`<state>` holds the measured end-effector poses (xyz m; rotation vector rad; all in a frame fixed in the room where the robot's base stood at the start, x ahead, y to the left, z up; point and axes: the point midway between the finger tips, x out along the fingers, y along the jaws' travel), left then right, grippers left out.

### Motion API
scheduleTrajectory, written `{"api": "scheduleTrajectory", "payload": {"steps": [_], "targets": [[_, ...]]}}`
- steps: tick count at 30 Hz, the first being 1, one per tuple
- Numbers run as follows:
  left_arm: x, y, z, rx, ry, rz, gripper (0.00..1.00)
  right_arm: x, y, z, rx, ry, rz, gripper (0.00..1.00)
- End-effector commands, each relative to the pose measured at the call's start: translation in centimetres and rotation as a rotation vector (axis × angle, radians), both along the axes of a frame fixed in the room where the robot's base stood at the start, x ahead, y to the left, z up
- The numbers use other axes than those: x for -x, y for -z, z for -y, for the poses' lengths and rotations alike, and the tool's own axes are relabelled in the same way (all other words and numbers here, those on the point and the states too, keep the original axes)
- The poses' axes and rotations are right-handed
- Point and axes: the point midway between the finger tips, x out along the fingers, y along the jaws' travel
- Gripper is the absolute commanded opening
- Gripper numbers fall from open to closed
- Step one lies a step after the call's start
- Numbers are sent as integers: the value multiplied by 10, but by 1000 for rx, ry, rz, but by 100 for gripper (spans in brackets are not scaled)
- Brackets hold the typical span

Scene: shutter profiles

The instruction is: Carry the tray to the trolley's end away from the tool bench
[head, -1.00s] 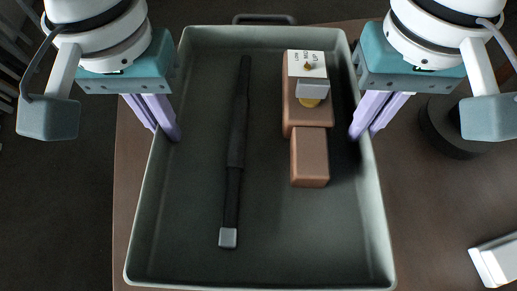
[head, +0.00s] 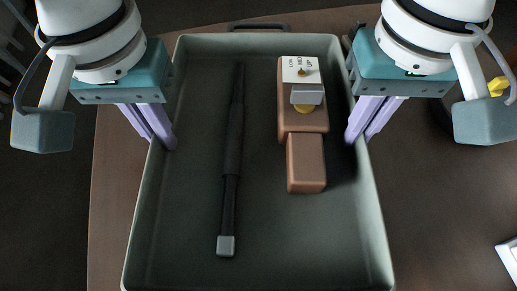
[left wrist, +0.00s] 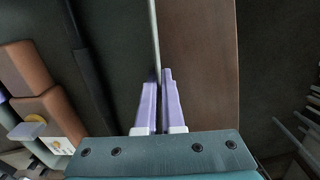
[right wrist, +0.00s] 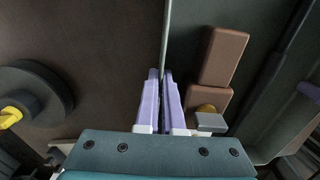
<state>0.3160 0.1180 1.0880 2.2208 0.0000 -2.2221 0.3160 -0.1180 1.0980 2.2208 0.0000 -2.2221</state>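The grey-green tray (head: 270,262) fills the middle of the head view, with a dark handle (head: 258,27) at its far end. My left gripper (head: 168,142) is shut on its left wall, one finger inside and one outside; the left wrist view shows the wall (left wrist: 155,40) between the fingers. My right gripper (head: 354,136) is shut on the right wall, whose rim (right wrist: 167,40) runs between the fingers in the right wrist view. In the tray lie a long black rod with a grey end (head: 231,150) and a copper-brown blocky tool (head: 306,165) with a white label.
A brown wooden surface (head: 110,215) lies under and around the tray, its left edge close by with dark floor beyond. A round black object (right wrist: 45,90) with a yellow knob (head: 497,87) stands right of the tray. A white item (head: 510,262) is at the lower right.

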Motion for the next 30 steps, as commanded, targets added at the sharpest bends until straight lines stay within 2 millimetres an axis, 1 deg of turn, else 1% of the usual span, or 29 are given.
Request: {"api": "scheduleTrajectory", "payload": {"steps": [1,8,17,20,22,30], "targets": [[0,1,0,0,0,0,8,0,1,0,0,0,1,8],[0,0,0,0,0,0,34,0,0,0,0,0,0,34],[0,-3,0,1,0,1,35,0,0,0,0,0,0,35],[-1,-14,0,1,0,3,35,0,0,0,0,0,0,35],[-1,-26,0,1,2,5,35,0,0,0,0,0,0,35],[-1,-87,0,1,1,5,35,0,0,0,0,0,0,35]]}}
